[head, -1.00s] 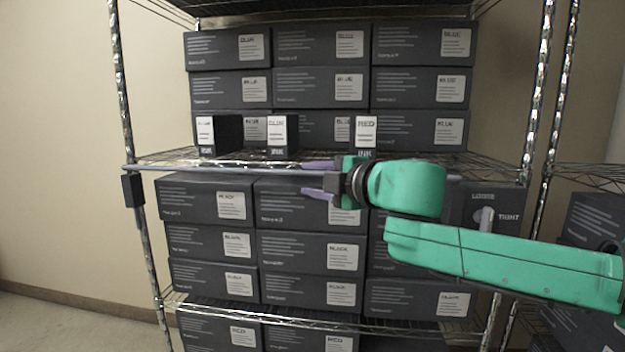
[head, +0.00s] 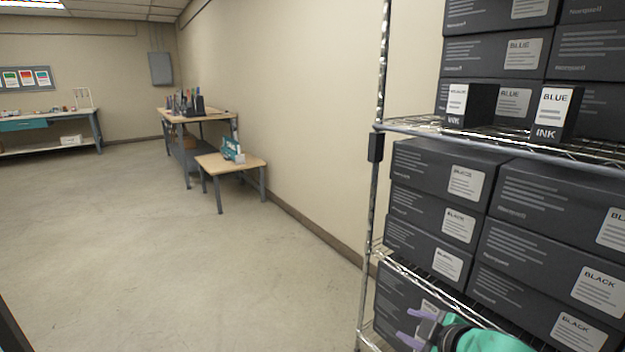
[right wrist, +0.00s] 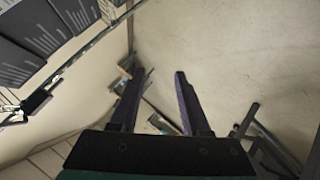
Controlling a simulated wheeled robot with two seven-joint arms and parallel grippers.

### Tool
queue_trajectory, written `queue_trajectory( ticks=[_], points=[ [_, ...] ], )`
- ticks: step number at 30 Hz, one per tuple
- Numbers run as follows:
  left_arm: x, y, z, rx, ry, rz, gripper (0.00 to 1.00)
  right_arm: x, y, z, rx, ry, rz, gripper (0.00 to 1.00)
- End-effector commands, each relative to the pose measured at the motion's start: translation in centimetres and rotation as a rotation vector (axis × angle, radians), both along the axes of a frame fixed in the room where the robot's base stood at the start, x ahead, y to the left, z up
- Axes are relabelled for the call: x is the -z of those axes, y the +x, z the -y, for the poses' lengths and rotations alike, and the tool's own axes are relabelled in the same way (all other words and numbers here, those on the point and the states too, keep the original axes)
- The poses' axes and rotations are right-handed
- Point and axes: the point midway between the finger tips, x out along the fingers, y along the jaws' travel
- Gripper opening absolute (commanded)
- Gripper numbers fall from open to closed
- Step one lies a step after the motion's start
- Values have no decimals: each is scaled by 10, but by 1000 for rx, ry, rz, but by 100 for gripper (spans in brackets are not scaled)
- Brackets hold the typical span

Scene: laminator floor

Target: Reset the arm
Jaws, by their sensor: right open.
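My right gripper (head: 413,328) is low at the bottom right of the head view, in front of the shelf rack's lower boxes. Its purple fingers are apart. In the right wrist view the same gripper (right wrist: 157,95) shows two dark purple fingers spread, with nothing between them. Part of my green right arm shows at the bottom edge of the head view; the rest is out of frame. My left gripper is not in view.
A wire shelf rack (head: 372,215) with dark ink boxes (head: 555,112) fills the right side. A low wooden table (head: 230,165) and a taller workbench (head: 195,115) stand along the wall. A teal-drawer bench (head: 45,122) is at far left. The floor (head: 150,260) between is clear.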

Motion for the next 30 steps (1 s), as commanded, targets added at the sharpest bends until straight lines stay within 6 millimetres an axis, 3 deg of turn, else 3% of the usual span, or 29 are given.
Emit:
queue_trajectory(
  ticks=[1,6,11,15,18,23,26,30],
  points=[
    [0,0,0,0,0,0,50,26,-14,-3,69,79,-70,46],
    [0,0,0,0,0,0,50,93,-66,10,330,228,-285,46],
    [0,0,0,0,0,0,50,144,-125,24,563,308,-484,46],
    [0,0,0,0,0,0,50,179,-186,33,762,349,-662,46],
    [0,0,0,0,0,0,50,223,-176,32,757,329,-675,46],
    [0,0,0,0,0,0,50,298,-175,31,756,314,-705,46],
    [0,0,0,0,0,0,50,352,-185,31,757,303,-730,46],
    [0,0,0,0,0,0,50,432,-220,35,760,281,-769,46]
  ],
)
